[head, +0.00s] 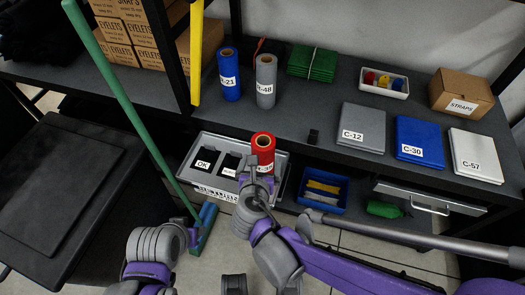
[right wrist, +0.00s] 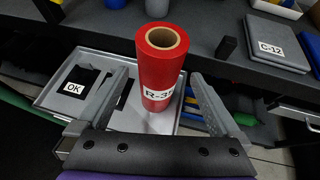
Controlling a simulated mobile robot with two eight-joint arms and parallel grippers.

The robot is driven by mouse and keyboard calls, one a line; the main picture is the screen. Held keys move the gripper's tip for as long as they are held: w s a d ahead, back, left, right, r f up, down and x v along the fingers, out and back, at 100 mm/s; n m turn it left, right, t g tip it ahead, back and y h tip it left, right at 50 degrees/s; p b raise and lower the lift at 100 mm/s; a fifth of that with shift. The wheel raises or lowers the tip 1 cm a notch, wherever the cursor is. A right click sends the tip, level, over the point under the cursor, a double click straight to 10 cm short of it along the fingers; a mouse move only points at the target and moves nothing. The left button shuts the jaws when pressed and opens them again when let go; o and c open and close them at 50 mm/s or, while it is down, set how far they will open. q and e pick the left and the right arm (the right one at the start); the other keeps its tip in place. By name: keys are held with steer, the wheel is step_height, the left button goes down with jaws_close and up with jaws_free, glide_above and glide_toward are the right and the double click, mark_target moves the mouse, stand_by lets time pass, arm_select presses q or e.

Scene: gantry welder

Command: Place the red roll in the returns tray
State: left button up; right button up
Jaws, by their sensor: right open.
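The red roll (head: 263,146) stands upright in the right part of the grey returns tray (head: 212,138). In the right wrist view the roll (right wrist: 160,65) has a white label, partly readable, and its base appears to rest on the tray floor (right wrist: 125,122). My right gripper (head: 257,178) is open, with one finger on each side of the roll and gaps visible between them. My left arm (head: 155,245) shows at the lower left; its jaw state is not clear.
Two dark labelled patches, one marked OK (head: 203,163), are in the tray's left part. A blue bin (head: 324,190) is right of the tray. A blue roll (head: 229,75) and a grey roll (head: 266,80) stand on the bench behind. A green pole (head: 125,95) slants at left.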

steer(key=v, duration=0.5)
steer(key=s+d+f+m+g+h, duration=0.1)
steer(key=s+d+f+m+g, duration=0.1)
steer(key=d+m, duration=0.55)
steer(key=s+d+f+m+g, duration=0.2)
steer(key=s+d+m+g, duration=0.1)
steer(key=d+m, duration=0.4)
steer(key=s+d+m+g+y, duration=0.2)
steer(key=s+m, duration=0.6)
steer(key=m, duration=1.2)
steer(key=shift+s+d+f+p, duration=0.25)
steer(key=shift+d+f+p, duration=0.15)
steer(key=shift+d, duration=0.45)
